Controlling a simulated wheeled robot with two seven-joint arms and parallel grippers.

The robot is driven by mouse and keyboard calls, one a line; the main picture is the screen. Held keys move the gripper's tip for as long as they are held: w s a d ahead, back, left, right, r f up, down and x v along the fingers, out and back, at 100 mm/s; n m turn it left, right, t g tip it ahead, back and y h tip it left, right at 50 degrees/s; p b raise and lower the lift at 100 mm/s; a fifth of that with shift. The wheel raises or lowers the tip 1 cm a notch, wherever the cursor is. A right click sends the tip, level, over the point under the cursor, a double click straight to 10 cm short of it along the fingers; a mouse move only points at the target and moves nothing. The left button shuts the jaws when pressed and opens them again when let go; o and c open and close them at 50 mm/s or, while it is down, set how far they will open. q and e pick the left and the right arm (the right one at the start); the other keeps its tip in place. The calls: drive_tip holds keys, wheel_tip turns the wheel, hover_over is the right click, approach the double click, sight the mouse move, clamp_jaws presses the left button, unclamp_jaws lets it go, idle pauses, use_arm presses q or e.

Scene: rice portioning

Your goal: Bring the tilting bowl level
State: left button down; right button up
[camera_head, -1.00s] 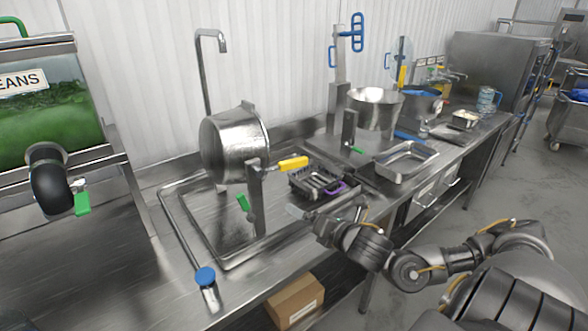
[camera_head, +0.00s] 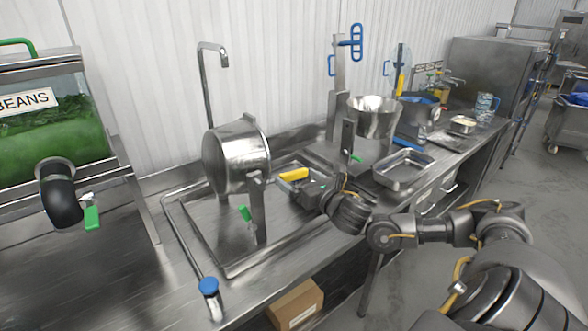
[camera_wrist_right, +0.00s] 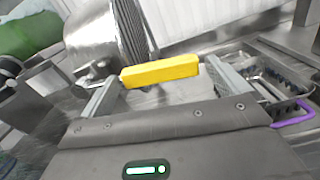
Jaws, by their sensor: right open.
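The tilting bowl (camera_head: 232,158) is a large steel pot on a post at the left sink, tipped on its side. It also shows in the right wrist view (camera_wrist_right: 92,35). Its yellow handle (camera_head: 294,174) sticks out to the right. My right gripper (camera_head: 302,186) is at the handle. In the right wrist view, the open fingers (camera_wrist_right: 165,82) stand on either side of the yellow handle (camera_wrist_right: 160,70), with gaps; I cannot tell whether they touch it. My left gripper is not in view.
A rack with a purple handle (camera_wrist_right: 293,114) lies right of the gripper. A steel tray (camera_head: 405,168) and a funnel-like bowl (camera_head: 373,115) are farther right.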

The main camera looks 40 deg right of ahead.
drive_tip(key=shift+w+p, duration=0.35)
drive_tip(key=shift+w, duration=1.05)
drive_tip(key=shift+c, duration=0.3)
